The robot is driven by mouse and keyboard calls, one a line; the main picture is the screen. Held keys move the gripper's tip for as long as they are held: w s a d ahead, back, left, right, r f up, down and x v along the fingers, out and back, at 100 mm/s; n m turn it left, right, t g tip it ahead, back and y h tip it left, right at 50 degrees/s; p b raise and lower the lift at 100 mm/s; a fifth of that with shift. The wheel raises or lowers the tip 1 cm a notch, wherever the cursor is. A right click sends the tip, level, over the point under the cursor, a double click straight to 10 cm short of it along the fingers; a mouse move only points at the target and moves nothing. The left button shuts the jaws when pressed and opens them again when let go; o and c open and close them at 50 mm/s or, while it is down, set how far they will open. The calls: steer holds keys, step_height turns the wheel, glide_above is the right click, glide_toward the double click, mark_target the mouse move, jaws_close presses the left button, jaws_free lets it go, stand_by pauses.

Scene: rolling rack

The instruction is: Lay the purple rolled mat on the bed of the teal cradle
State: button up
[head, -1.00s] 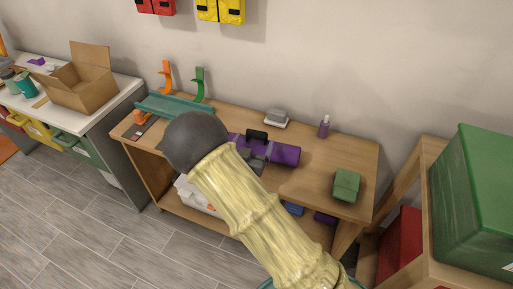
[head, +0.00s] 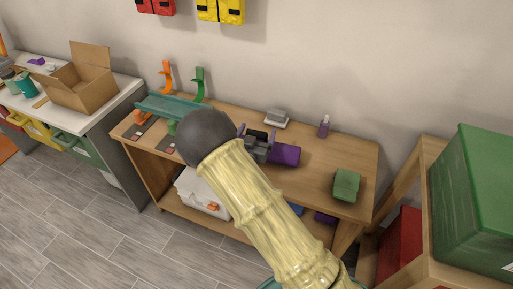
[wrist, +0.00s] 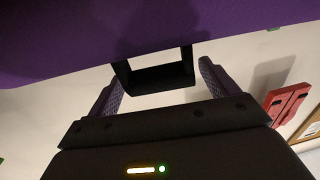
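The purple rolled mat (head: 286,154) lies on the wooden table, its left part hidden behind my arm in the head view. It fills the top of the wrist view (wrist: 60,40), with a black handle (wrist: 155,78) sticking out toward my gripper. My gripper (head: 257,134) is at the mat. In the wrist view my gripper (wrist: 161,74) is open, with one finger on each side of the handle; a small gap shows at the right finger. The teal cradle (head: 165,104) stands at the table's back left, left of the mat and partly hidden by my arm.
An orange hook-shaped stand (head: 167,75) and a green one (head: 199,84) rise behind the cradle. A grey stacked item (head: 276,118), a purple bottle (head: 324,126) and a green block (head: 346,184) are on the table. A green bin (head: 475,200) stands at right.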

steer(key=c, duration=1.2)
step_height(320, 180, up, 10)
steer(key=shift+r+p, duration=0.1)
steer(key=shift+p, duration=0.5)
